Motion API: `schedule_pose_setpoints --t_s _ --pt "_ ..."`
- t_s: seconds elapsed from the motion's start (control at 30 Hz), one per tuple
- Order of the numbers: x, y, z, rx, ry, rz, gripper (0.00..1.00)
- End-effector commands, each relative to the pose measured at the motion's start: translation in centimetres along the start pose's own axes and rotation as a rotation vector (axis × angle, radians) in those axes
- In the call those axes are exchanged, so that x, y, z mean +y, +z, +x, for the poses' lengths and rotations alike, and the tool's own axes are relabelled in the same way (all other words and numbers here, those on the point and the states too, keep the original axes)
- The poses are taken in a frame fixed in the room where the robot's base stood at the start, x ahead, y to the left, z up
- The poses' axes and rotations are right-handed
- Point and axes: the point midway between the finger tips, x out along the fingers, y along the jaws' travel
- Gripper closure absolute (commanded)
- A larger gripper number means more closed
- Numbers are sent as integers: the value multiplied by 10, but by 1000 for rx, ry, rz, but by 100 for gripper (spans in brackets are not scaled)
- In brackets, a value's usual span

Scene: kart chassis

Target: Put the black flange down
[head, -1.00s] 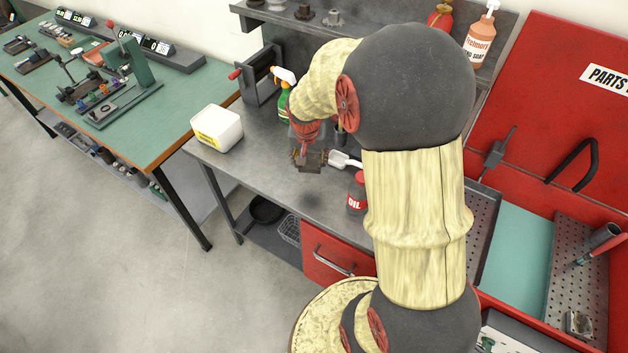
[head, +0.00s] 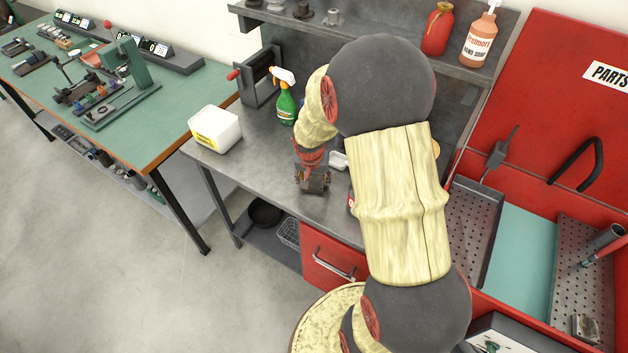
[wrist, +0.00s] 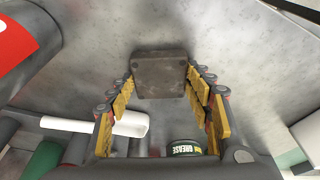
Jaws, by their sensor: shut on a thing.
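The black flange shows in the wrist view as a dark, squarish plate (wrist: 160,74) between the tips of my gripper (wrist: 160,88). The yellow-padded fingers close on its two sides. In the head view my gripper (head: 312,172) is over the front part of the grey workbench (head: 265,168), with the dark flange (head: 318,184) at its tips. I cannot tell whether the flange touches the bench top. My arm hides part of the bench to the right.
A white tub (head: 216,130) stands to the left and a green spray bottle (head: 286,105) behind. A white scoop (wrist: 95,126), a grease tin (wrist: 186,148) and a red bottle (wrist: 18,45) are close to my gripper. Bare bench lies around the flange.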

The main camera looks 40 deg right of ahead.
Motion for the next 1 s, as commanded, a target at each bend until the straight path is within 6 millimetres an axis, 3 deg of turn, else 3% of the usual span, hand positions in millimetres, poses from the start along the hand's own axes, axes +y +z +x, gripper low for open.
schedule_pose_setpoints --t_s 0.33,0.37,0.67,1.0 --pt "-1 -2 1 5 -3 0 100" --pt "0 0 2 2 -1 0 48" --pt "0 -1 1 2 -1 0 31" --pt "0 -1 0 2 -1 0 31"
